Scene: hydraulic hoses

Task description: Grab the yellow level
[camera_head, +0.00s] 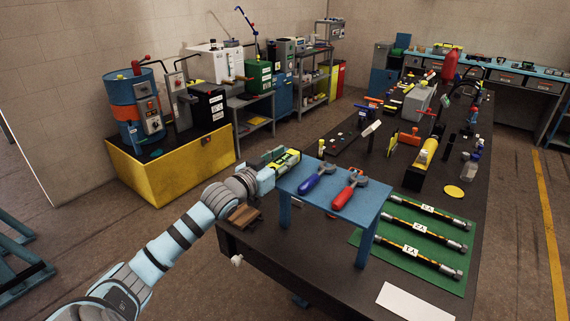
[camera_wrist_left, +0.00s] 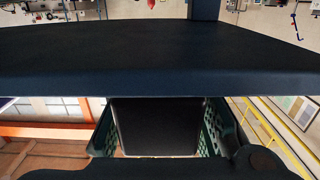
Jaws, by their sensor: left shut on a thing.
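My left gripper (camera_head: 277,158) is at the back left corner of the small blue stand (camera_head: 335,190). It is shut on a yellow and dark piece, the yellow level (camera_head: 288,163), at the stand's edge; the gripper partly hides it. In the left wrist view, a dark flat face of the held thing (camera_wrist_left: 155,127) shows between the green, perforated fingers, with no yellow visible there. I cannot tell whether the level touches the stand. My right gripper is not in view.
On the stand lie a blue-handled tool (camera_head: 318,178) and a red-handled tool (camera_head: 348,190). To the right, several labelled hoses (camera_head: 412,250) lie on a green mat (camera_head: 385,256). A yellow cylinder tool (camera_head: 427,152) lies farther back. A white sheet (camera_head: 412,304) lies at the front.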

